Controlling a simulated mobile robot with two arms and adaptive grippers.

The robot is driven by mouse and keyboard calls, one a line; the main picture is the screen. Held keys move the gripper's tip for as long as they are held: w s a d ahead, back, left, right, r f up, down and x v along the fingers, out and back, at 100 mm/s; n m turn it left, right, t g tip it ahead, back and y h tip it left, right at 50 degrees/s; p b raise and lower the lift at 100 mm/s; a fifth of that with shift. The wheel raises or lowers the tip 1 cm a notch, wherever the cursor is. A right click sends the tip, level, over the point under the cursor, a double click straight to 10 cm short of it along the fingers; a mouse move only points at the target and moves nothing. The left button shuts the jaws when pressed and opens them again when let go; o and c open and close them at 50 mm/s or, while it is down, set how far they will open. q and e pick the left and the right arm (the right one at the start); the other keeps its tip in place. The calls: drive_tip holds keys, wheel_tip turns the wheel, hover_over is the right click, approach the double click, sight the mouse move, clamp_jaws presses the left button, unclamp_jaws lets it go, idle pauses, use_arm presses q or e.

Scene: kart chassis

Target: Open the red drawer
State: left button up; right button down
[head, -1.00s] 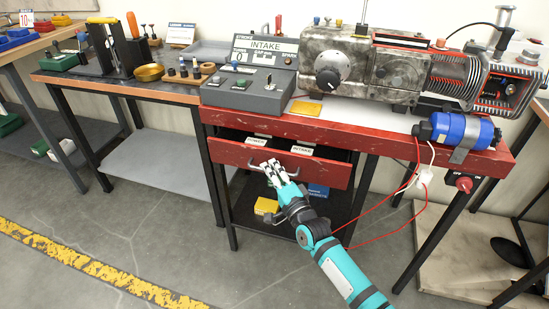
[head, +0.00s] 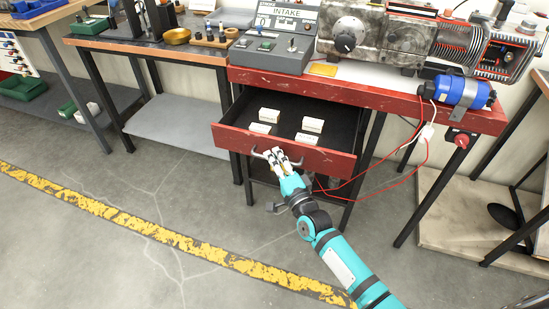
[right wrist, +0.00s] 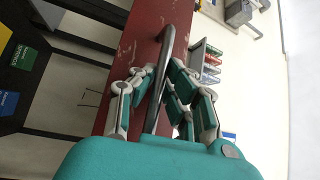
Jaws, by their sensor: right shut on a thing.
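The red drawer (head: 232,138) is pulled well out from under the red workbench. Its dark inside shows, with several small white labelled blocks (head: 312,125) in it. My right gripper (head: 273,156) is shut on the grey bar handle (head: 258,153) on the drawer's front. In the right wrist view the handle (right wrist: 158,95) runs between the fingers of my right gripper (right wrist: 160,88), with the red drawer front (right wrist: 128,70) behind it. My left gripper is not in view.
The red workbench (head: 395,95) carries a grey INTAKE control box (head: 272,52), a metal engine-like machine and a blue cylinder (head: 458,91). Red and white wires hang right of the drawer. Open floor with a yellow stripe (head: 150,232) lies in front.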

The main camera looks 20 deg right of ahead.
drive_tip(key=shift+s+f, duration=0.1)
drive_tip(key=shift+f, duration=0.2)
drive_tip(key=c, duration=1.4)
unclamp_jaws()
drive_tip(key=shift+d, duration=0.1)
drive_tip(key=shift+r, duration=0.15)
drive_tip(key=v, duration=1.1)
drive_tip(key=shift+s+d, duration=0.1)
drive_tip(key=shift+s, duration=0.3)
